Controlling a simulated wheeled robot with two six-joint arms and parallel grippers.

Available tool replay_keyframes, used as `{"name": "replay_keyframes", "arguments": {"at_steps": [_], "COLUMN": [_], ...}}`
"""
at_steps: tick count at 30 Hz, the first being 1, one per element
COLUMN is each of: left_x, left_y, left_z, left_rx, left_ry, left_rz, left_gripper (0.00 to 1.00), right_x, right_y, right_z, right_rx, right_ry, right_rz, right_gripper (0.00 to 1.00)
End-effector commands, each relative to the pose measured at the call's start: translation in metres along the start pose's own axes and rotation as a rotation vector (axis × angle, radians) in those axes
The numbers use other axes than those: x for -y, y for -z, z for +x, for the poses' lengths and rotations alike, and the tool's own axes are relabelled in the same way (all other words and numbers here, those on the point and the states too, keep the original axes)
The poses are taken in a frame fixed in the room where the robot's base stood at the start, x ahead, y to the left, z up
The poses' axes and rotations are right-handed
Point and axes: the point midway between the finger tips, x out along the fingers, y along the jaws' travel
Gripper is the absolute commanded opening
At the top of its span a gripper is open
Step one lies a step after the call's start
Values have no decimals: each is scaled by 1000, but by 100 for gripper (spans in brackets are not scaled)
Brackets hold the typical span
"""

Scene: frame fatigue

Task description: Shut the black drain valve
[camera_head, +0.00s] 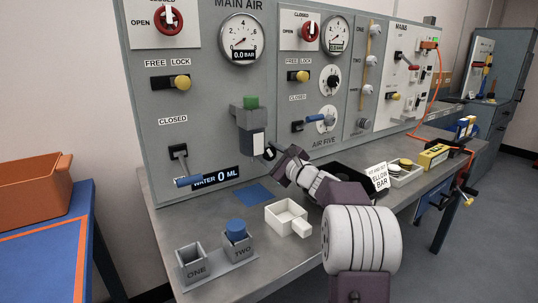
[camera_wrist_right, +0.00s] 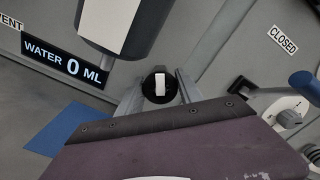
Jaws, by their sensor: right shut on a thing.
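The black drain valve (camera_wrist_right: 157,90) is a round black knob with a white bar across its face, below the grey filter bowl in the right wrist view. In the head view the valve (camera_head: 269,153) is a small dark shape at the bowl's lower right, partly hidden by my arm. My right gripper (camera_wrist_right: 159,94) has one finger on each side of the knob and is shut on it. In the head view my right gripper (camera_head: 276,158) reaches the valve from the lower right. The white bar looks nearly upright in the wrist view. My left gripper is in neither view.
The filter unit (camera_head: 251,104) with a green top is on the grey panel above the valve. A white tray (camera_head: 283,218) and grey cups (camera_head: 193,262) stand on the bench below.

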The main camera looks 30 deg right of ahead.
Motion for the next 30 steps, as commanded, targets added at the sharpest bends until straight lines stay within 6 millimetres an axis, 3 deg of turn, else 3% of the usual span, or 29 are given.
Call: {"name": "replay_keyframes", "arguments": {"at_steps": [15, 30], "left_x": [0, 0], "left_y": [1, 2], "left_z": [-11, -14], "left_rx": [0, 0], "left_ry": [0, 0], "left_rz": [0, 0], "left_gripper": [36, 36], "right_x": [1, 1], "right_y": [0, 1], "right_z": [0, 0], "right_rx": [-1, -1], "right_ry": [-2, -1], "right_rz": [407, 545], "right_gripper": [2, 2]}}
